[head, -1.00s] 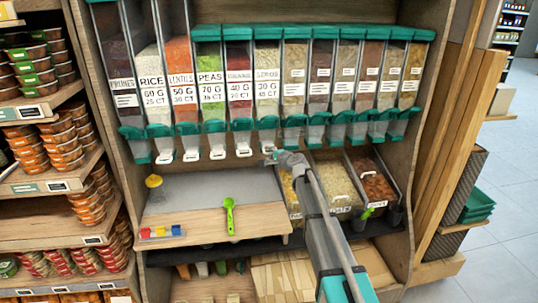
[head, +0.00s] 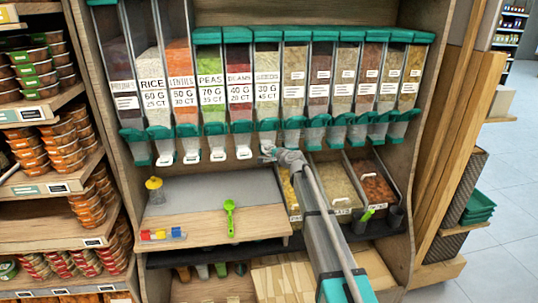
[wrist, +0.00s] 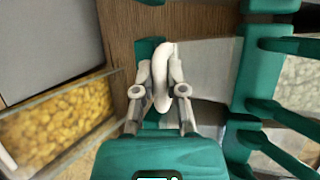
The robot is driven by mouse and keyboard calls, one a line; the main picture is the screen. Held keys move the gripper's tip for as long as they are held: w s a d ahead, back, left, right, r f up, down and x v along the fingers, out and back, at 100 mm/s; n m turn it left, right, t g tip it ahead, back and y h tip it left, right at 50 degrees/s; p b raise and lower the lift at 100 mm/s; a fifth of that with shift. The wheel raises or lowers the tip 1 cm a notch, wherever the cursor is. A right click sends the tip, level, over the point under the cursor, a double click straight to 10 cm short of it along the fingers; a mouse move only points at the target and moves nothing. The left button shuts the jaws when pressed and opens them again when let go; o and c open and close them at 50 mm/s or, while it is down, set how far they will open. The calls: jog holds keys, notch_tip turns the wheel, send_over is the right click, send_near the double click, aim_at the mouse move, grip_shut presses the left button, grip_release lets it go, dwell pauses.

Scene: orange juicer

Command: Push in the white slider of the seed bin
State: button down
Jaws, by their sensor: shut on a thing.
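The seed bin (head: 267,62), a clear dispenser labelled SEEDS with pale contents and green caps, hangs in the row on the back wall. My gripper (head: 267,149) is at its lower spout and hides the slider there in the head view. In the wrist view, the white slider (wrist: 161,78), a looped handle, stands between the two fingers of my gripper (wrist: 160,92). The fingers are shut on it. The clear spout and green parts of the bin (wrist: 205,70) are just to the right. How far in the slider sits cannot be told.
Neighbouring dispensers with white sliders stand close on the left, such as the beans bin (head: 239,70). Open food bins (head: 338,178) lie below right. A wooden counter (head: 262,220) holds a green scoop (head: 229,217) and a small yellow object (head: 154,184).

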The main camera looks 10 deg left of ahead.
jog(key=shift+w+a+r, duration=0.1)
jog(key=shift+w+a, duration=0.1)
jog(key=shift+w, duration=0.2)
jog(key=c, duration=0.7)
grip_release()
jog(key=shift+s, duration=0.2)
